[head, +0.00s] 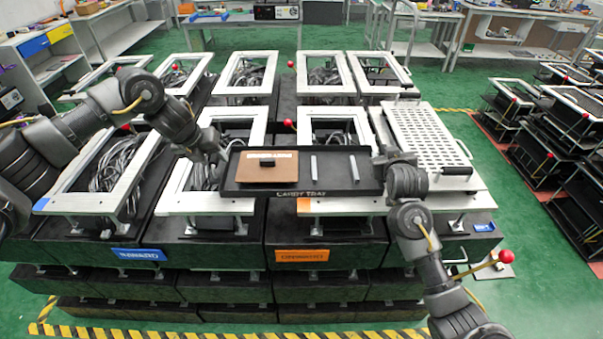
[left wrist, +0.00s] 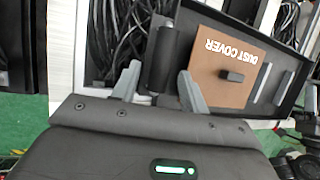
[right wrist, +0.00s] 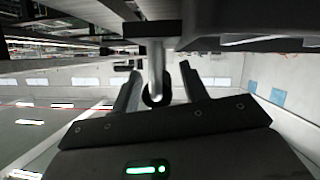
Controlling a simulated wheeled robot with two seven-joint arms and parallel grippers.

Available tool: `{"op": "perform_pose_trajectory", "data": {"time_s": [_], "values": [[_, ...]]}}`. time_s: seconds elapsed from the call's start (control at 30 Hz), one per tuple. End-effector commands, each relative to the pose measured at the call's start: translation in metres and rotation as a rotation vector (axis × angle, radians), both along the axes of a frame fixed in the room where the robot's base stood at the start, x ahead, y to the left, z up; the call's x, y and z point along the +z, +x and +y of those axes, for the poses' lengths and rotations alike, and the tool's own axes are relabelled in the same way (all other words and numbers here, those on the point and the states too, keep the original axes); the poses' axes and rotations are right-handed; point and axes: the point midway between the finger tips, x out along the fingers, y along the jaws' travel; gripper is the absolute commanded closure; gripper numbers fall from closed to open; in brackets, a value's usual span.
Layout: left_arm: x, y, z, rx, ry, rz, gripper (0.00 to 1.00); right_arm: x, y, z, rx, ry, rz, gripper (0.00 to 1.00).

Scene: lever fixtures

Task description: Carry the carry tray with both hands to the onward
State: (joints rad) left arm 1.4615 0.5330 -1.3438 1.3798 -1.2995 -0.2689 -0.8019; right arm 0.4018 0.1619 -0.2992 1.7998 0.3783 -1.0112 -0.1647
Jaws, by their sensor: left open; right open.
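The black carry tray (head: 340,187) lies level across the front frames in the head view, its name on the near wall. It holds a brown dust cover (head: 268,172) with a dark knob and two pale bars (head: 314,164). My left gripper (head: 216,158) is open at the tray's left end. In the left wrist view, a dark cylindrical handle (left wrist: 161,60) stands between its open fingers (left wrist: 158,88). My right gripper (head: 382,160) is open at the tray's right end. In the right wrist view, a grey post with a loop (right wrist: 157,75) shows between its fingers (right wrist: 160,92).
A blue label (head: 139,255) and an orange label (head: 302,256) mark the front; their lettering is hard to read. A perforated white plate (head: 425,135) lies right of the tray. Red-knobbed levers (head: 505,257) stick up around the fixtures. Black racks (head: 560,125) stand at right.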

Motion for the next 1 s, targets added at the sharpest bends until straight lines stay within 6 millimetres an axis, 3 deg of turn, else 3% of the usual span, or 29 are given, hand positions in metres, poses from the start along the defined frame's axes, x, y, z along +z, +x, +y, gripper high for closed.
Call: {"op": "perform_pose_trajectory", "data": {"time_s": [0.2, 0.43, 0.8, 1.0], "values": [[0.044, -0.017, 0.009, -0.002, 0.000, -0.006, 0.56, 0.000, 0.000, 0.000, 0.000, 0.000, 0.000, 0.56], [0.079, -0.032, 0.017, 0.000, 0.002, -0.005, 0.56, 0.000, 0.000, 0.000, 0.000, 0.000, 0.000, 0.56], [0.090, -0.038, 0.020, 0.001, 0.001, 0.000, 0.56, 0.001, -0.002, 0.000, 0.000, 0.000, -0.001, 0.56], [0.090, -0.038, 0.020, 0.000, 0.001, 0.000, 0.56, 0.010, -0.024, 0.003, 0.002, 0.002, -0.003, 0.56]]}}
